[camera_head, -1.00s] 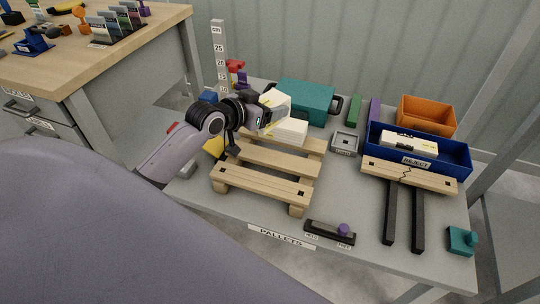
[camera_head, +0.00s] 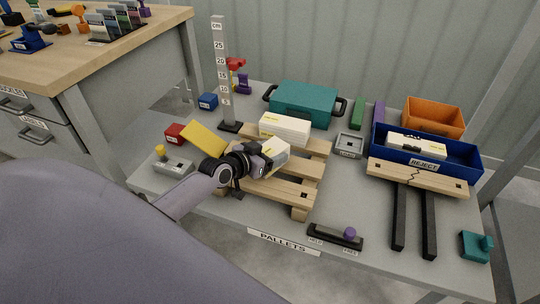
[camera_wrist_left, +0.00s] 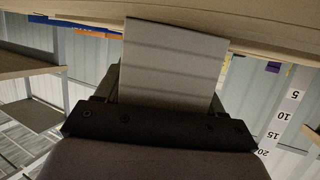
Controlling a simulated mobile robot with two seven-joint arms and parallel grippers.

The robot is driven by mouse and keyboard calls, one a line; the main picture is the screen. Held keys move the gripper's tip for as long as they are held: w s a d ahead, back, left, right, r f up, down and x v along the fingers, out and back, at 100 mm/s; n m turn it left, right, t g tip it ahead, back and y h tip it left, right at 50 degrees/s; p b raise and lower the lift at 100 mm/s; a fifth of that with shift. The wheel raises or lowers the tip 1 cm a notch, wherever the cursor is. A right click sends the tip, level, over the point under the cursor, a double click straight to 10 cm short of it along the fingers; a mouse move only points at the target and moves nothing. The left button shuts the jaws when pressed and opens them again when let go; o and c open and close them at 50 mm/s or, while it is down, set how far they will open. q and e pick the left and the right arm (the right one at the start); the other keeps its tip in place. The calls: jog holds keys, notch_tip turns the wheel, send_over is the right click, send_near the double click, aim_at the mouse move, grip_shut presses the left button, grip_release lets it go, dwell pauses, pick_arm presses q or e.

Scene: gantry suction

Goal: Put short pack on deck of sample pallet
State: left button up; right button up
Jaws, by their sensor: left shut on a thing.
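My left gripper (camera_head: 257,161) is shut on a white pack with a yellow mark (camera_head: 275,157), which I take for the short pack. It holds the pack over the middle slats of the wooden sample pallet (camera_head: 299,191). In the left wrist view the held pack (camera_wrist_left: 173,65) fills the middle, with pale wood close along the top edge. I cannot tell whether the pack touches the deck. A second white pack (camera_head: 285,128) lies on the pallet's rear slats, just behind the held one. My right gripper is not in view.
A teal case (camera_head: 304,104) stands behind the pallet. A measuring post (camera_head: 222,80) stands at the rear left, a yellow panel (camera_head: 205,139) to the left. A small grey tray (camera_head: 348,146) and a blue reject bin (camera_head: 462,160) lie to the right.

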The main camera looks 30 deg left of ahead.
pick_arm(q)
jog(key=shift+r, duration=0.15)
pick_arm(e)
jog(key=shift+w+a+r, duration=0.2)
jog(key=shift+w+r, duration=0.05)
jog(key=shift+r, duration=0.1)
pick_arm(q)
jog(key=o, duration=1.2)
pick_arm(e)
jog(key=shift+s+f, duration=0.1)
